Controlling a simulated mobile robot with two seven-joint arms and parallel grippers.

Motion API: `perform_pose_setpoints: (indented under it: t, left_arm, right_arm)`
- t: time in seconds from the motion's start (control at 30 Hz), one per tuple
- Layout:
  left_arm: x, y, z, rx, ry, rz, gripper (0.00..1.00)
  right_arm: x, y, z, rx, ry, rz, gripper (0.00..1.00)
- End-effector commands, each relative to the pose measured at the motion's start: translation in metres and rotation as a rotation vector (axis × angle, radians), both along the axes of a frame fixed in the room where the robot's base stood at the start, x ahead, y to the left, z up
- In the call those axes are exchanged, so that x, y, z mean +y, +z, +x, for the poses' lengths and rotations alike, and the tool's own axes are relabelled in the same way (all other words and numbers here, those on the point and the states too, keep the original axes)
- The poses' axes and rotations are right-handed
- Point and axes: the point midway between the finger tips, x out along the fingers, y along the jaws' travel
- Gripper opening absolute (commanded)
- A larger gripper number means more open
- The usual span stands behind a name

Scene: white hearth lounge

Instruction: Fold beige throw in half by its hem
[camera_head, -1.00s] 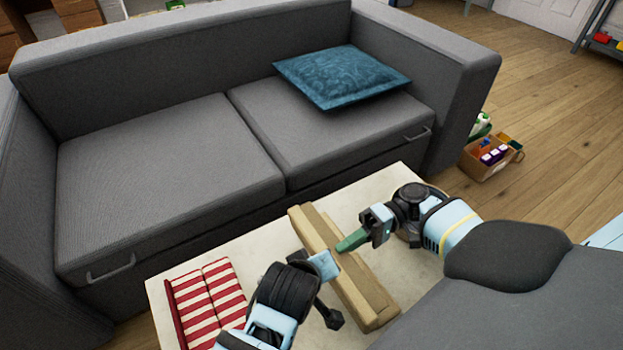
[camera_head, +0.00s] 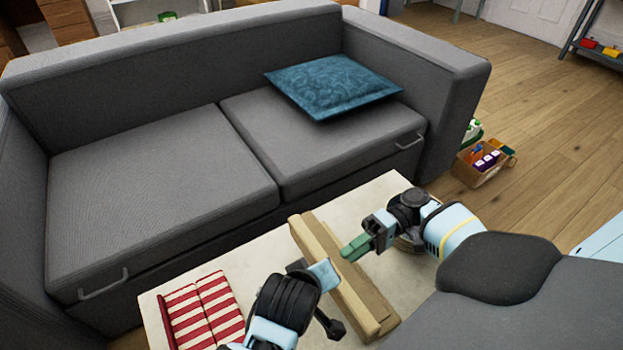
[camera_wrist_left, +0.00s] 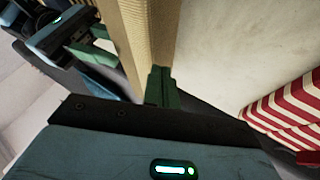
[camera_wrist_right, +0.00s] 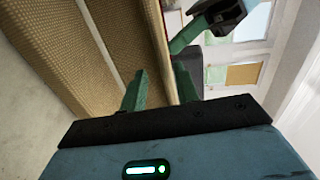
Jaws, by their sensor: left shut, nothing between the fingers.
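The beige throw (camera_head: 350,302) lies as a long narrow strip on the pale table (camera_head: 240,262), with a raised ridge along its left side. It also shows in the left wrist view (camera_wrist_left: 133,35) and the right wrist view (camera_wrist_right: 65,60). My left gripper (camera_head: 326,274) is at the strip's left side, its fingers mostly hidden in the head view; in the left wrist view its fingers (camera_wrist_left: 159,75) are together, empty, beside the weave. My right gripper (camera_head: 358,246) is at the strip's right side, fingers apart with nothing between them (camera_wrist_right: 158,75).
A red-and-white striped cloth (camera_head: 202,315) lies on the table's left part. A grey sofa (camera_head: 150,190) with a blue cushion (camera_head: 330,86) stands behind the table. A box of items (camera_head: 480,165) is on the floor at right.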

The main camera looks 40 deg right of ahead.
Motion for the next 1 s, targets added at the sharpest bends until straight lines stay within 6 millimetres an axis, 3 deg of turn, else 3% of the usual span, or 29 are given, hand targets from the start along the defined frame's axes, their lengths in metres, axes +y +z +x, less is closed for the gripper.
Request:
perform_pose_setpoints:
  t: [0.2,0.43,0.63,1.0]
  left_arm:
    - [0.003,-0.002,0.001,0.001,0.004,0.007,0.00]
    - [0.004,-0.003,0.002,0.001,0.005,0.010,0.00]
    - [0.004,-0.003,0.002,0.001,0.005,0.011,0.00]
    - [0.004,-0.003,0.002,0.001,0.005,0.011,0.00]
  right_arm:
    - [-0.048,0.007,-0.004,0.004,-0.008,-0.005,0.31]
    - [-0.082,0.012,-0.009,0.007,-0.008,-0.007,0.31]
    - [-0.094,0.014,-0.011,0.007,-0.007,-0.006,0.31]
    - [-0.093,0.016,-0.013,0.089,-0.006,-0.040,0.31]
